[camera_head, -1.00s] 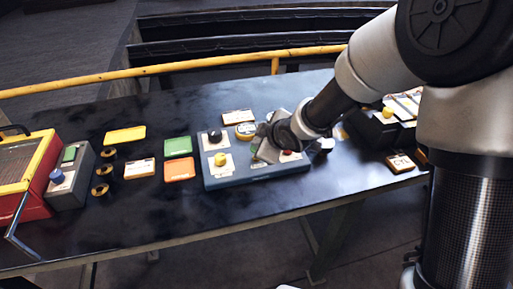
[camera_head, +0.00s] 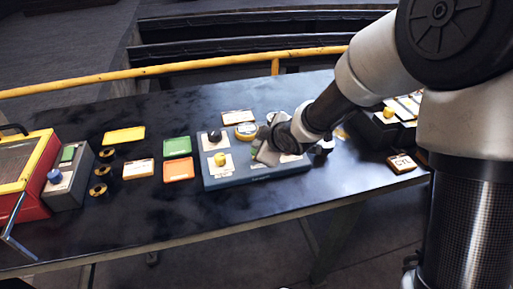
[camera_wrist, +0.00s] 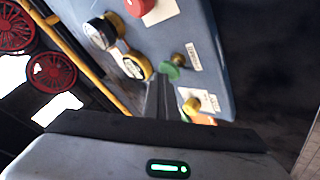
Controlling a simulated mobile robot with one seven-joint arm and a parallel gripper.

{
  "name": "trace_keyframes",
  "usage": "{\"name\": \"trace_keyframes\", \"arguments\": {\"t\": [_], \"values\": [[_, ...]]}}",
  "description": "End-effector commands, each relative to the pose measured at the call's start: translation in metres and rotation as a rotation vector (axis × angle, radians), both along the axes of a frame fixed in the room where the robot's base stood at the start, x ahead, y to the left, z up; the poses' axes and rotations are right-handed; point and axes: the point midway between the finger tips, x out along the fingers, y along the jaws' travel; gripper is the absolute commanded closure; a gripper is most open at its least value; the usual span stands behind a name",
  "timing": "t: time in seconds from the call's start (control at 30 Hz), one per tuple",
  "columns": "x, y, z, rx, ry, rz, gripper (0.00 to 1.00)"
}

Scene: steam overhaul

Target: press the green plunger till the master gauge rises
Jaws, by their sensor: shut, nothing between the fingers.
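The green plunger (camera_wrist: 169,70) shows as a green disc by a small brass post on the blue-grey panel (camera_wrist: 205,55) in the wrist view. My gripper (camera_wrist: 161,80) is shut and empty, with its fingertips just beside the green disc; I cannot tell whether they touch it. In the head view my gripper (camera_head: 266,156) is over the right half of the panel (camera_head: 225,181) and hides most of the plunger. A yellow-rimmed gauge (camera_wrist: 137,66) sits at the panel's edge, also in the head view (camera_head: 246,131). Its reading is too small to tell.
A yellow knob (camera_head: 220,159) and a black knob (camera_head: 215,136) stand on the panel's left part. A red button (camera_wrist: 139,5) is at the top of the wrist view. Green (camera_head: 177,146) and orange (camera_head: 178,170) trays lie left. The table front is clear.

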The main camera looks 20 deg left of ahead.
Motion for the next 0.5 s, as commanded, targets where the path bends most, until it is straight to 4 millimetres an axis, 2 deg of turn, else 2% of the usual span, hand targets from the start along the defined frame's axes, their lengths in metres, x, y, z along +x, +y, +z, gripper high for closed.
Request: {"name": "trace_keyframes", "arguments": {"t": [0.5], "values": [[-0.0011,-0.0017,-0.0098,-0.005,0.006,-0.001,1.00]]}}
